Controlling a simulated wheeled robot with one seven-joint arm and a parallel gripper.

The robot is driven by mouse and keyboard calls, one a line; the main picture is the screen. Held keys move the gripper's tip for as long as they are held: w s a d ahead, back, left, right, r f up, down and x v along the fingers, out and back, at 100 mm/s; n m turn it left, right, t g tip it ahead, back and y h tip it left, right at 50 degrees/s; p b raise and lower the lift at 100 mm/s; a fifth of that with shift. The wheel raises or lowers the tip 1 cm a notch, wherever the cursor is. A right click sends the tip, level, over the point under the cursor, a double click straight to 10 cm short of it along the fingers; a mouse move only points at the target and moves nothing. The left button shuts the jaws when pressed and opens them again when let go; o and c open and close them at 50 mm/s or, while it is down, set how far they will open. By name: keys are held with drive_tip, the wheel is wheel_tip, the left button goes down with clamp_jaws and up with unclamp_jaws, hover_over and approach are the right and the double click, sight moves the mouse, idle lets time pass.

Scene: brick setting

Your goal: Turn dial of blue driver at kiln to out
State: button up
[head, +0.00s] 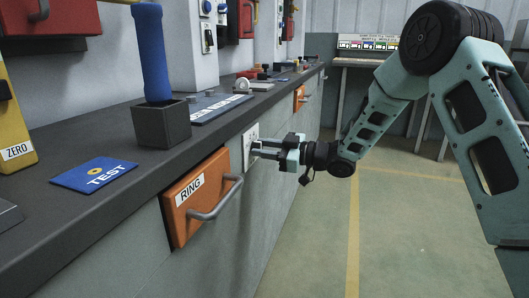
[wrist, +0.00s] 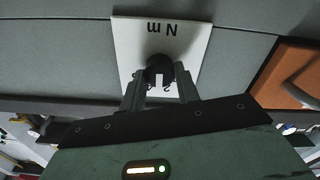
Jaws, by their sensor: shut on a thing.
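A blue driver handle (head: 152,52) stands upright in a dark square block (head: 162,124) on the counter. A white plate (head: 250,134) is on the counter's front face. The wrist view shows this plate (wrist: 129,45) with upside-down "N m" lettering and a dark round dial (wrist: 158,63). My gripper (head: 255,149) reaches the plate from the right. In the wrist view my gripper (wrist: 159,80) has one finger on each side of the dial and is shut on it. The fingers partly hide the dial and its lower marks, so I cannot read its setting.
An orange drawer labelled RING (head: 190,205) with a bar handle is just left of the plate. A blue TEST card (head: 94,174) and a yellow ZERO box (head: 14,115) are on the counter (head: 60,130). The floor (head: 320,240) beside the counter is clear.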

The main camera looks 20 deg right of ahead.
drive_tip(key=shift+s+f+n+b, duration=0.1)
drive_tip(key=shift+f+n+b, duration=0.05)
drive_tip(key=shift+n+b, duration=2.4)
drive_tip(key=shift+s+f+n+b, duration=0.1)
drive_tip(key=shift+n+b, duration=1.85)
drive_tip(key=shift+n, duration=1.2)
drive_tip(key=o, duration=1)
drive_tip(key=shift+r, duration=0.1)
drive_tip(key=shift+c, duration=0.2)
drive_tip(key=p+v, duration=0.4)
drive_tip(key=v, duration=1.3)
drive_tip(key=shift+d, duration=0.15)
